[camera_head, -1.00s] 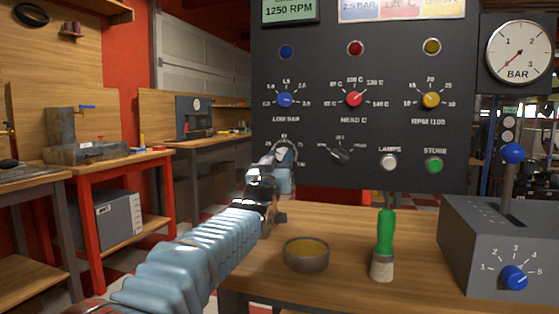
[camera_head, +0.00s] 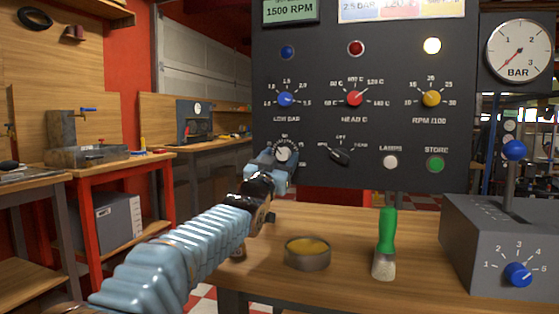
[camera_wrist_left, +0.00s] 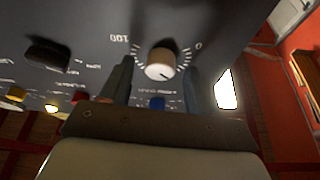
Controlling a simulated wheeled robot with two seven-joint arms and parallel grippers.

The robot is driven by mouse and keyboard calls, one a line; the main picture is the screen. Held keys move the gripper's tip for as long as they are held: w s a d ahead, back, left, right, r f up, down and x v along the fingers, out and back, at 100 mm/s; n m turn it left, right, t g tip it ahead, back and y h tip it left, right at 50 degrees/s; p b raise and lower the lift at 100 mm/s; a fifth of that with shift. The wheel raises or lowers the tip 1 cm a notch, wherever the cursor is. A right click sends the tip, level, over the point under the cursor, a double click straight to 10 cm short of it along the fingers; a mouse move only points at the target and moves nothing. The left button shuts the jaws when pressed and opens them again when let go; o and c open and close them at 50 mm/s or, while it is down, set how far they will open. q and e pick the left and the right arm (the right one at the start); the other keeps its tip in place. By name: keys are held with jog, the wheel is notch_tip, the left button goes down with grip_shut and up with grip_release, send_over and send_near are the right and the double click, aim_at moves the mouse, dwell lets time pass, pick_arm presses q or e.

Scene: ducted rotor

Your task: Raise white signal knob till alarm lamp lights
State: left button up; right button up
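The white signal knob (camera_head: 282,154) sits low on the left of the dark panel, with a scale around it. It shows close up in the left wrist view (camera_wrist_left: 160,66), between my two fingers. My left gripper (camera_head: 268,166) is at the knob; in the wrist view (camera_wrist_left: 158,82) its fingers stand apart on either side, with gaps to the knob. The yellow alarm lamp (camera_head: 432,46) above the RPM dial is lit bright. The blue lamp (camera_head: 287,52) and the red lamp (camera_head: 356,48) look unlit. The display (camera_head: 290,11) reads 1500 RPM. My right gripper is not in view.
Below the panel, the wooden bench (camera_head: 340,275) holds a round tin (camera_head: 307,255), a green-handled brush (camera_head: 387,235) and a grey lever box (camera_head: 490,245). A selector knob (camera_head: 340,157) sits right of the white knob. The bench between panel and tin is clear.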

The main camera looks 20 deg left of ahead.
pick_arm(q)
jog(key=shift+s, duration=0.1)
jog(key=b+v, duration=0.2)
jog(key=v, duration=0.5)
jog(key=shift+s+b, duration=0.2)
jog(key=shift+b, duration=0.1)
jog(key=shift+f, duration=0.1)
